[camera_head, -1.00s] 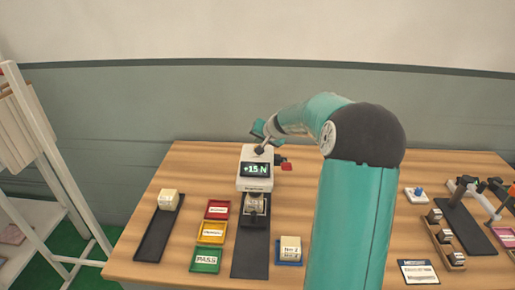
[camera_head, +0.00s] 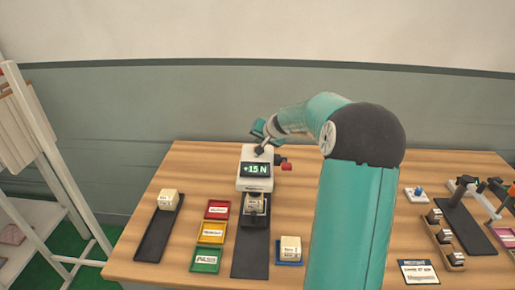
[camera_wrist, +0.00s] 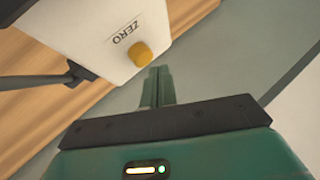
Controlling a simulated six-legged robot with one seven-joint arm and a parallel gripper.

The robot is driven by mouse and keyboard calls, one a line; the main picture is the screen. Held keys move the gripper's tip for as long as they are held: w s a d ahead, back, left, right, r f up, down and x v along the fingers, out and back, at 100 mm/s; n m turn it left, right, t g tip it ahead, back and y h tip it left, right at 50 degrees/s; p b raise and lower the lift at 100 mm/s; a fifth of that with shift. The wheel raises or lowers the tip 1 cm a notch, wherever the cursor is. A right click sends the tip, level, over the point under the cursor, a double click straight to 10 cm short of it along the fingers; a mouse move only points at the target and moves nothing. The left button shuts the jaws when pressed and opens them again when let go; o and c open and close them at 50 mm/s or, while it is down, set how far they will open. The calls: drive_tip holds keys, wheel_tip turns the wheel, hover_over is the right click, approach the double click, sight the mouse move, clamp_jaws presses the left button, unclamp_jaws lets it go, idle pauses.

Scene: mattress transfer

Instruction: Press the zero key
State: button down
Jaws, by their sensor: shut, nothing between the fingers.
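The zero key is a yellow-orange round button (camera_wrist: 141,54) on a white housing beside the printed word ZERO, seen in the wrist view. The white tester (camera_head: 256,162) stands at the back of the table, and its display (camera_head: 256,170) reads +15 N. My gripper (camera_wrist: 158,72) is shut and empty, its fingertips close beside the key in the picture. I cannot tell whether they touch it. In the head view my gripper (camera_head: 262,135) is at the top of the tester, and the key is not discernible there.
A black tray with a pale block (camera_head: 168,200) stands at the left. Red (camera_head: 217,210), yellow (camera_head: 211,232) and green (camera_head: 205,259) trays lie beside the tester's dark mat (camera_head: 251,256). A block (camera_head: 290,248) sits on a blue tray. A red-tipped lever (camera_head: 286,167) sticks out at the tester's right.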

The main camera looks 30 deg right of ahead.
drive_tip(key=shift+f, duration=0.1)
drive_tip(key=shift+f, duration=0.35)
drive_tip(key=shift+f, duration=0.85)
idle(1.4)
drive_tip(key=shift+r, duration=1.25)
drive_tip(key=shift+r, duration=2.55)
